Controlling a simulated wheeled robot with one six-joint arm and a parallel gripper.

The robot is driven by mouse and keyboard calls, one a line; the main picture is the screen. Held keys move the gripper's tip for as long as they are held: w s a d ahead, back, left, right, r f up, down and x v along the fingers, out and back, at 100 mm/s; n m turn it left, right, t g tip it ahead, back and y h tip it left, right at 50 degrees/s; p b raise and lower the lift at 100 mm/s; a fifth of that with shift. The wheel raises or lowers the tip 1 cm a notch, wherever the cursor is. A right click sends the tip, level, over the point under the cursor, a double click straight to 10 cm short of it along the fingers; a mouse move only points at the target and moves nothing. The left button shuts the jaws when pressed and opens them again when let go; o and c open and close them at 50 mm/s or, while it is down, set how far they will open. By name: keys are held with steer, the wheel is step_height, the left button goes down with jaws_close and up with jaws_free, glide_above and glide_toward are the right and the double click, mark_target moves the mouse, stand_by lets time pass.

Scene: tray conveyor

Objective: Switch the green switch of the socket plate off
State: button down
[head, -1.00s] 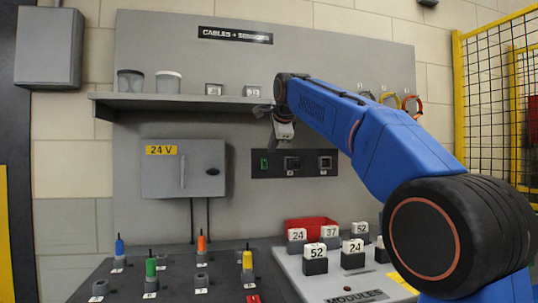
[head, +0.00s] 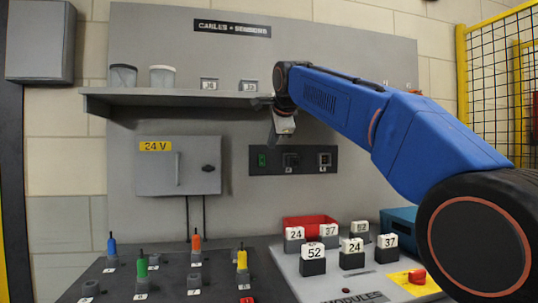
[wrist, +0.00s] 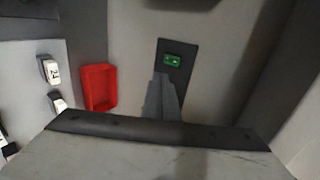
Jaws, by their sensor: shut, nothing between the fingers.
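The dark socket plate (head: 258,169) is mounted on the grey wall panel under the shelf. Its green switch (head: 262,160) is at the left end, with two sockets to the right. The switch also shows in the wrist view (wrist: 172,61), just beyond the fingers; which way it is set is too small to tell. My gripper (head: 274,139) is shut and empty, in front of the plate's upper edge, to the right of the switch in the head view. Its fingers (wrist: 161,78) cover part of the plate in the wrist view. I see no contact with the switch.
A shelf (head: 180,99) with two cups juts out above the plate. A 24 V box (head: 180,175) is to the left. Below are a board with coloured plugs (head: 215,270), a red bin (head: 309,222) and numbered modules (head: 313,267). A yellow fence (head: 462,75) stands right.

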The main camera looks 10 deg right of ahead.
steer(key=shift+f, duration=0.15)
glide_toward(262, 159)
steer(key=w+f, duration=0.3)
steer(key=f, duration=0.2)
steer(key=shift+w+f, duration=0.1)
steer(key=shift+w, duration=0.7)
steer(key=shift+w+f, duration=0.1)
steer(key=shift+w, duration=0.1)
stand_by(0.3)
steer(key=shift+r, duration=1)
steer(key=shift+d, duration=0.1)
